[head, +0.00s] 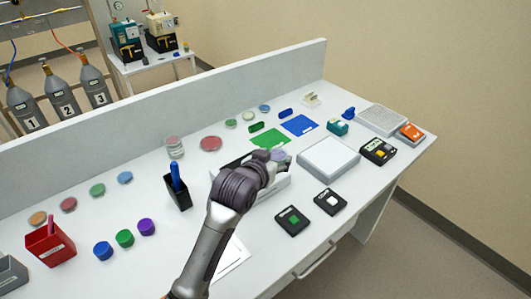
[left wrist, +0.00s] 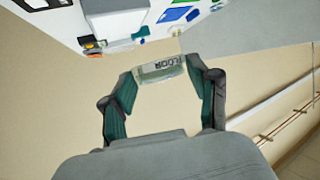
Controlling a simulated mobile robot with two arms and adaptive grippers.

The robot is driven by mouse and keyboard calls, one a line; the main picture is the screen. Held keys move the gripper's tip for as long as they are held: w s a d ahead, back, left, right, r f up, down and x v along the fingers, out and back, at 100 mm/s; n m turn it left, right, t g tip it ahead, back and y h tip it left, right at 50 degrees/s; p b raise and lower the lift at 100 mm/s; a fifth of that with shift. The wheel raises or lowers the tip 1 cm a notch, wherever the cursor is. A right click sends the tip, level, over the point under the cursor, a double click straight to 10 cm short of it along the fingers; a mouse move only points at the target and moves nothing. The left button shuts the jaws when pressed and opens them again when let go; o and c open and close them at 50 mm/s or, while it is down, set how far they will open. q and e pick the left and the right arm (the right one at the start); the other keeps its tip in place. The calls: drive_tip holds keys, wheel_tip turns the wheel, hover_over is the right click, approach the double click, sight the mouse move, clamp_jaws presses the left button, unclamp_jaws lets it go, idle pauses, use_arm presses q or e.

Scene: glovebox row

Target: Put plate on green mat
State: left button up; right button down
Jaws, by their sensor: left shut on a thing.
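My left gripper (head: 273,162) is shut on a clear plate (head: 281,155), held above the table near the open white tray. In the left wrist view the plate (left wrist: 160,69) sits between the two fingertips of the gripper (left wrist: 161,77), with a label reading "FLOOR" upside down. The green mat (head: 268,139) lies flat on the table just behind the gripper, partly hidden by the arm and plate. The part of it that shows looks bare. My right gripper is not in view.
A blue mat (head: 299,126) lies right of the green one. A white tray (head: 270,189) is under the gripper and a grey-white pad (head: 328,159) is to its right.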

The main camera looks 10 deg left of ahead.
use_arm(q)
drive_tip(key=shift+s+d+r, duration=0.2)
drive_tip(key=shift+d+r, duration=0.05)
drive_tip(key=s+a+f+n+y+b, duration=0.1)
drive_tip(key=s+a, duration=0.3)
drive_tip(key=s, duration=0.4)
drive_tip(key=s+a+f+n+y+b, duration=0.1)
drive_tip(key=s+a+y+b, duration=0.1)
drive_tip(key=s+a, duration=0.4)
drive_tip(key=w+d+h+p, duration=0.1)
drive_tip(key=w+d, duration=0.2)
drive_tip(key=w, duration=0.1)
drive_tip(key=w+d+r+m+h+p, duration=0.1)
drive_tip(key=w+d, duration=0.2)
drive_tip(key=w, duration=0.2)
drive_tip(key=w+d+r+m+h+p, duration=0.1)
drive_tip(key=w+d, duration=0.3)
drive_tip(key=w, duration=0.1)
drive_tip(key=shift+w, duration=0.1)
